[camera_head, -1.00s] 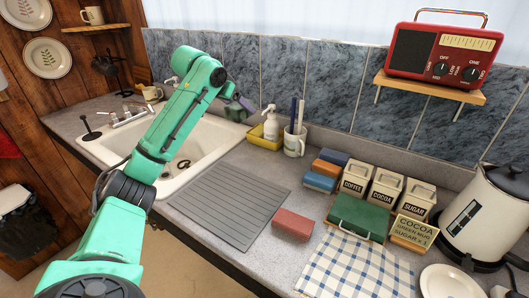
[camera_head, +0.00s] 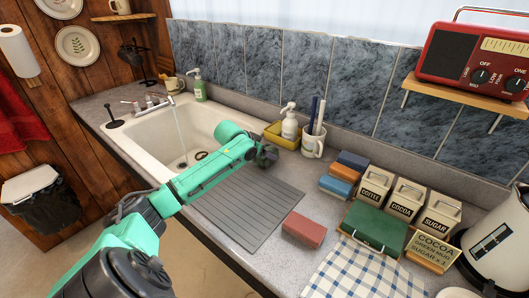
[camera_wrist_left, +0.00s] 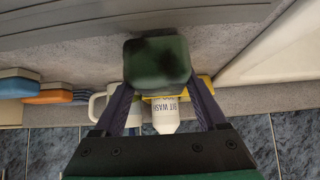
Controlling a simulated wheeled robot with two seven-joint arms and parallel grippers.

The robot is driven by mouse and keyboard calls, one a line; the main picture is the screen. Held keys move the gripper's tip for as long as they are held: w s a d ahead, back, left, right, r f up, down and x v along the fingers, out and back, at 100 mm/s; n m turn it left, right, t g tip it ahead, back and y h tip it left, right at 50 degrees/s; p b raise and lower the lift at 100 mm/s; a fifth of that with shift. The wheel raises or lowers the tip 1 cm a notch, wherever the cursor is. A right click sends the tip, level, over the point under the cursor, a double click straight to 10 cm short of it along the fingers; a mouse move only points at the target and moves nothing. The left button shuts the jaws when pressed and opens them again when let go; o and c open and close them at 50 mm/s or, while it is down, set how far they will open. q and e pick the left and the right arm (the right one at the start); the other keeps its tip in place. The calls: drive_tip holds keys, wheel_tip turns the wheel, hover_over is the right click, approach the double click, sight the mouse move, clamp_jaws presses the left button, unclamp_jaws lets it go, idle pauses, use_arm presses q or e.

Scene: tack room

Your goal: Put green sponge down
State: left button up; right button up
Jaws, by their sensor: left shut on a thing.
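My left gripper (camera_head: 266,156) is shut on the green sponge and holds it over the far part of the grey ridged drainboard (camera_head: 245,212), near the sink's right rim. In the left wrist view the dark green sponge (camera_wrist_left: 157,68) sits between the two fingertips. The counter shows behind it; its exact height above the surface is hard to tell. In the head view the sponge is a small dark shape, hard to separate from the fingers. My right gripper is out of view.
The white sink (camera_head: 145,138) with running water lies left. Behind the gripper stand a yellow tray (camera_head: 283,138), a white soap bottle (camera_head: 289,122) and a mug (camera_head: 313,146). A red sponge (camera_head: 304,229), blue and orange sponges, and a green case (camera_head: 375,228) lie right.

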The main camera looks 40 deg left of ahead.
use_arm(q)
drive_tip(key=shift+f, duration=0.1)
drive_tip(key=shift+w+f, duration=0.1)
drive_tip(key=shift+f, duration=0.1)
drive_tip(key=o, duration=0.9)
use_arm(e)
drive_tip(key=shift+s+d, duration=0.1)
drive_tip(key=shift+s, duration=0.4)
use_arm(q)
drive_tip(key=shift+r, duration=0.25)
drive_tip(key=b+v, duration=0.2)
drive_tip(key=v, duration=1)
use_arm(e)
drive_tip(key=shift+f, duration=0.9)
